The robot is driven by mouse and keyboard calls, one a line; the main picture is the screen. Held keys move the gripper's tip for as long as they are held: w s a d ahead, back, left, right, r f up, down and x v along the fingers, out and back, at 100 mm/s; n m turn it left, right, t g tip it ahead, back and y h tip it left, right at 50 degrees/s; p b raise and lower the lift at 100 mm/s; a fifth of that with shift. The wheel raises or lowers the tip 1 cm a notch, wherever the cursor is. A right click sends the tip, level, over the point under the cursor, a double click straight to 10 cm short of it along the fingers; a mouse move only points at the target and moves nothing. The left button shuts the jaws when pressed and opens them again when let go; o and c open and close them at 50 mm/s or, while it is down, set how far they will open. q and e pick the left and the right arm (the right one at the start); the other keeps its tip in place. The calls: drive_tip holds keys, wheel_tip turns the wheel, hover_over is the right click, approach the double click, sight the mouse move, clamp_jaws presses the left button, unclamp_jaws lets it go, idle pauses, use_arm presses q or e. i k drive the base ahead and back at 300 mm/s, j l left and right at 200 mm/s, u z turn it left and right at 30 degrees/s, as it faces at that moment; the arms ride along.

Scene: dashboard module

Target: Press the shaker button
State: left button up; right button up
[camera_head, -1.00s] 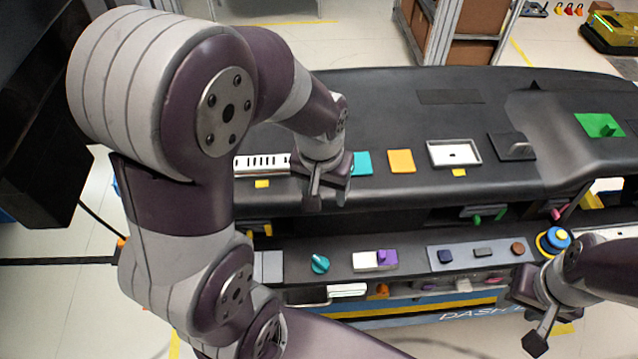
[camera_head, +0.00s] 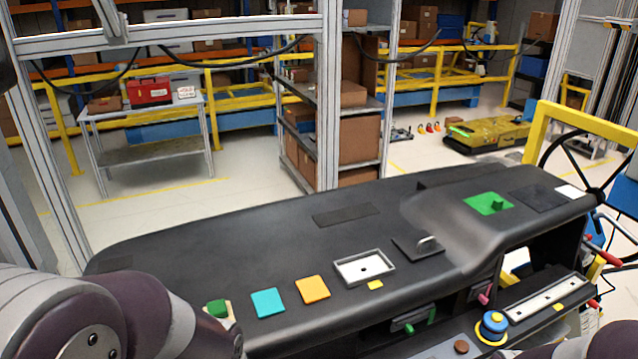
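A green block (camera_head: 217,308), a teal square (camera_head: 267,303) and an orange square (camera_head: 312,289) lie along the dashboard's front left. My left arm fills the lower left corner and my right arm shows at the bottom right. Both grippers are out of view.
A metal-framed rectangular tray (camera_head: 364,268), a dark plate with a handle (camera_head: 420,246) and a green square with a knob (camera_head: 489,204) are on the dashboard top. A steering wheel (camera_head: 600,165) and yellow frame stand at the right. Shelves with boxes (camera_head: 358,140) stand behind, beyond open floor.

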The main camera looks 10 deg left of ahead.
sight(496, 317)
drive_tip(key=u, duration=1.05)
drive_tip(key=z, duration=1.95)
